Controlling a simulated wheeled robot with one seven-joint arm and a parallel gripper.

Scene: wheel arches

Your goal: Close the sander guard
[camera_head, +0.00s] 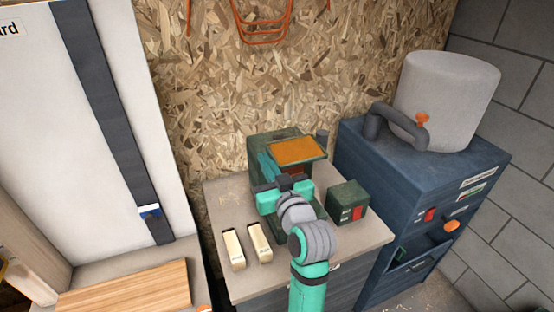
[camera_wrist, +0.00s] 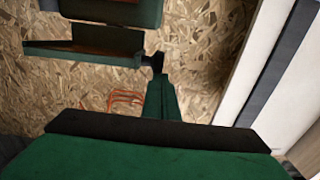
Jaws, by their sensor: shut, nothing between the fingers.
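The green sander (camera_head: 273,141) stands at the back of the bench. Its guard, an orange panel in a dark frame (camera_head: 297,151), is raised and tilted at the sander's top. In the wrist view, which looks upside down, the guard (camera_wrist: 85,52) shows nearly edge-on below the green sander body (camera_wrist: 110,10). My gripper (camera_head: 266,158) is shut and empty, in front of the sander and beside the guard's left side. In the wrist view my gripper's dark tip (camera_wrist: 156,62) is close to the guard's right end; I cannot tell whether they touch. My arm hides the sander's lower front.
A green switch box (camera_head: 347,201) stands right of the sander. Two pale blocks (camera_head: 244,245) lie at the front left of the bench (camera_head: 350,245). A blue cabinet (camera_head: 385,165) with a grey drum (camera_head: 445,95) stands at right. An orange wire rack (camera_head: 262,22) hangs on the wall.

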